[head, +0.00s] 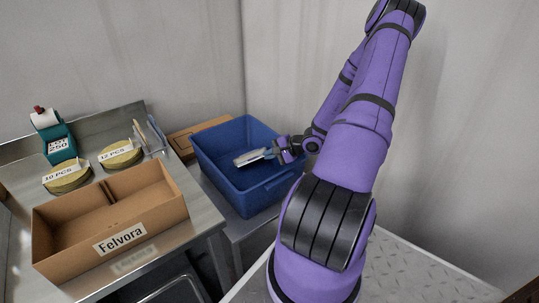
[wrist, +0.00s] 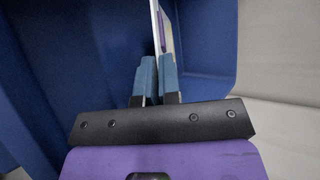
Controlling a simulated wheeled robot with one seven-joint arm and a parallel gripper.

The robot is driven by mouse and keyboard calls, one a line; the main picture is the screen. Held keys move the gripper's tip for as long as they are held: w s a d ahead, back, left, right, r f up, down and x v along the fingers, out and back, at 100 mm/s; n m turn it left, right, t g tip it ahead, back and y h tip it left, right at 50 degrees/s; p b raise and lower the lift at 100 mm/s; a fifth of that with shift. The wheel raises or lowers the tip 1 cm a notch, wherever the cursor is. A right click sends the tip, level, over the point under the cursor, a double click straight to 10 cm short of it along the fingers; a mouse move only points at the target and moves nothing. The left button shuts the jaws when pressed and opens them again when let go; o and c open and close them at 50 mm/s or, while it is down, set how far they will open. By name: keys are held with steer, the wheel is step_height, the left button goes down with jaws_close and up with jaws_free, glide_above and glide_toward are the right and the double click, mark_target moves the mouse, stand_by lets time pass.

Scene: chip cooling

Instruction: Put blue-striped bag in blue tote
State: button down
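The blue-striped bag (head: 248,158) is a flat, pale packet seen inside the opening of the blue tote (head: 262,192). My gripper (head: 270,153) reaches in from the right over the tote's rim and is shut on one end of the bag. I cannot tell whether the bag touches the tote floor.
A cardboard box labelled Felvora (head: 120,239) stands on the metal table at left. Two round yellowish stacks tagged 10 PCS (head: 68,182) and 12 PCS (head: 120,158) and a teal dispenser (head: 56,138) are behind it. Another cardboard box (head: 186,140) lies behind the tote.

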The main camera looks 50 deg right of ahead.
steer(key=shift+f, duration=0.15)
steer(key=c, duration=1.3)
jaws_free()
